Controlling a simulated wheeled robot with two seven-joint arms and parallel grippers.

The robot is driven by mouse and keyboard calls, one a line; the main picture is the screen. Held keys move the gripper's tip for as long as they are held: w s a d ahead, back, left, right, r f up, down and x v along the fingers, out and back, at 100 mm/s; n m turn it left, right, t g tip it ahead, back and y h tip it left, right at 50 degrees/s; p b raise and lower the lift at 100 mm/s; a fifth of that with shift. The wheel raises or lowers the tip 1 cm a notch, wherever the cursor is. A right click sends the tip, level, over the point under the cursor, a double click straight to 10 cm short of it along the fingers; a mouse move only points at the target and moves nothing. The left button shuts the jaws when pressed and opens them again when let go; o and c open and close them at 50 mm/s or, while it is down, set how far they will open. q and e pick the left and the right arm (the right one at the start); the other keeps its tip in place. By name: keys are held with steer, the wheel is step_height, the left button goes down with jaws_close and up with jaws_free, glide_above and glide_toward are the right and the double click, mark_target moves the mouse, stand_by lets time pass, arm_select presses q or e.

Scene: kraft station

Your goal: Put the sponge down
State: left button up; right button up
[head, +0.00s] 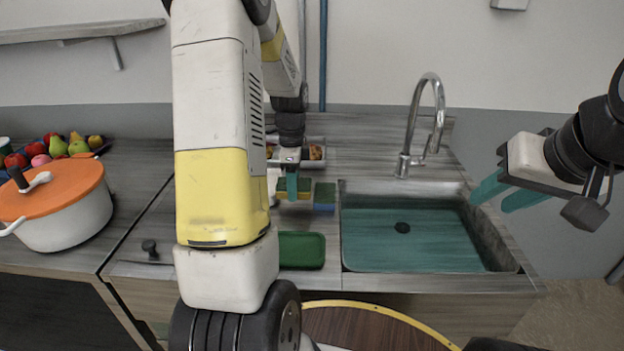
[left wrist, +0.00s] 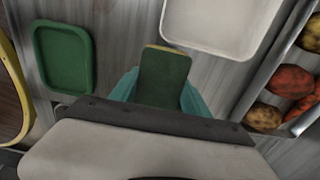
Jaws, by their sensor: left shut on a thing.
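My left gripper (head: 292,186) is shut on a green-and-yellow sponge (head: 303,188) at the back of the counter, left of the sink. In the left wrist view, the sponge (left wrist: 163,78) sits between the teal fingers, its green face toward the camera and a yellow edge at its far end. I cannot tell whether it touches the counter. A second sponge (head: 325,196), green over blue, lies just right of it. My right gripper (head: 506,192) is open and empty, above the sink's right side.
A green tray (head: 302,250) lies on the counter in front of the held sponge. A white tray (left wrist: 220,22) and a container of round produce (left wrist: 285,85) are close by. The teal sink (head: 400,240) with its tap (head: 436,115) is right. An orange-lidded pot (head: 60,215) stands left.

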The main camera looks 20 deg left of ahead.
arm_select(q)
steer(key=shift+w+a+f, duration=0.15)
steer(key=shift+w+a, duration=0.05)
steer(key=shift+w, duration=0.35)
steer(key=shift+w+a+f, duration=0.1)
steer(key=shift+w+a, duration=0.05)
steer(key=shift+w, duration=0.4)
steer(key=shift+f, duration=1.6)
steer(key=shift+f, duration=0.1)
steer(key=o, duration=1.4)
steer(key=shift+o, duration=0.2)
